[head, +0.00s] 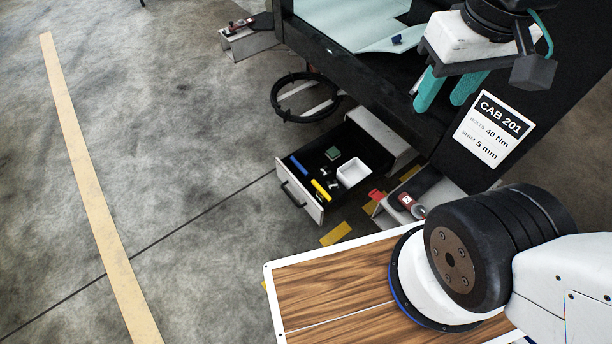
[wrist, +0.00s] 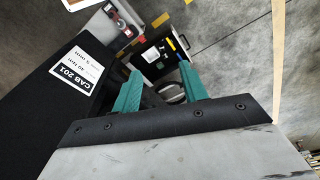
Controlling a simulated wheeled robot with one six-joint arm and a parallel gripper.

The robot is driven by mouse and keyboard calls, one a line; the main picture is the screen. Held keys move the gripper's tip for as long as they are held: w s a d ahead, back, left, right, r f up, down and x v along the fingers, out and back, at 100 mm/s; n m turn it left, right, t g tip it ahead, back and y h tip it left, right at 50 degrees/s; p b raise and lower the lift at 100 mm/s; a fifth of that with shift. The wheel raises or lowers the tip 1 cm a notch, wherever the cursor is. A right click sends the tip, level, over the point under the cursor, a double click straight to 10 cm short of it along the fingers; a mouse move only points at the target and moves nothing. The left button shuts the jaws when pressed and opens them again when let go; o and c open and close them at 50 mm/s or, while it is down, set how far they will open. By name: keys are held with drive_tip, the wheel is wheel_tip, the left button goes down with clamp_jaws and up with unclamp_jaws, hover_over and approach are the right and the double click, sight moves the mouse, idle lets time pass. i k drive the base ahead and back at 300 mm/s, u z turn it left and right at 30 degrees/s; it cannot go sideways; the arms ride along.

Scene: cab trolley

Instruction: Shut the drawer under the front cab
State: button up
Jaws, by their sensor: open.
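The drawer (head: 308,199) under the front cab (head: 350,65) stands pulled out, with a white front and a dark handle (head: 292,195) facing lower left. Inside it lie a blue bar, a yellow bar, a green block, a white box and small dark parts. The drawer (wrist: 150,72) also shows beyond my fingers in the wrist view. My gripper (head: 446,92) has teal fingers, apart and empty, above and to the right of the drawer, beside the CAB 201 sign (head: 494,129). In the wrist view my gripper (wrist: 163,90) touches nothing that I can see.
A grey bracket with a red device (head: 405,203) sits right of the drawer; another bracket (head: 245,40) is at the far corner. Concrete floor left of the drawer is clear, with a tan stripe (head: 95,190).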

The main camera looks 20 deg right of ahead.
sight(352, 140)
drive_tip(key=k, duration=0.55)
drive_tip(key=u, duration=0.55)
drive_tip(key=i, duration=0.95)
drive_tip(key=z, duration=0.4)
